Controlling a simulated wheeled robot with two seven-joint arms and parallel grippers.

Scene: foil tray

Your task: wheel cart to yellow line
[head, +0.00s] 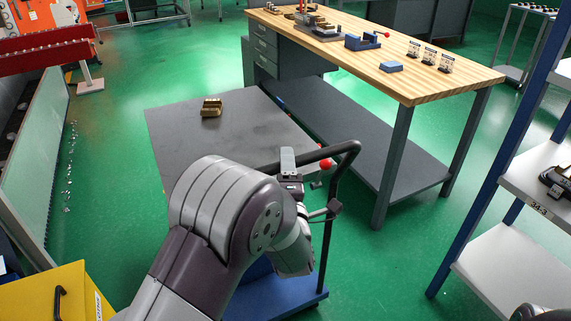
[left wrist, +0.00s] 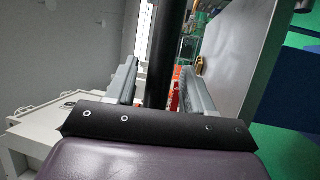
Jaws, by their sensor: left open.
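The cart has a dark grey top (head: 245,135), a black push handle (head: 345,160) on its near right side and a blue lower part (head: 310,303). My left gripper (head: 290,170) is at the handle bar, with its jaws open. In the left wrist view the dark handle bar (left wrist: 165,50) runs between the two spread fingers of that gripper (left wrist: 160,85), with gaps showing beside it. I cannot tell whether a finger touches the bar. My left forearm hides the near part of the cart. I see no yellow line on the floor. My right gripper is not recognisable.
A wooden-topped workbench (head: 430,85) stands close to the right of the cart. A blue-framed shelf (head: 510,270) is at the right, a yellow cabinet (head: 75,290) at the lower left. Green floor (head: 120,120) is clear left of the cart.

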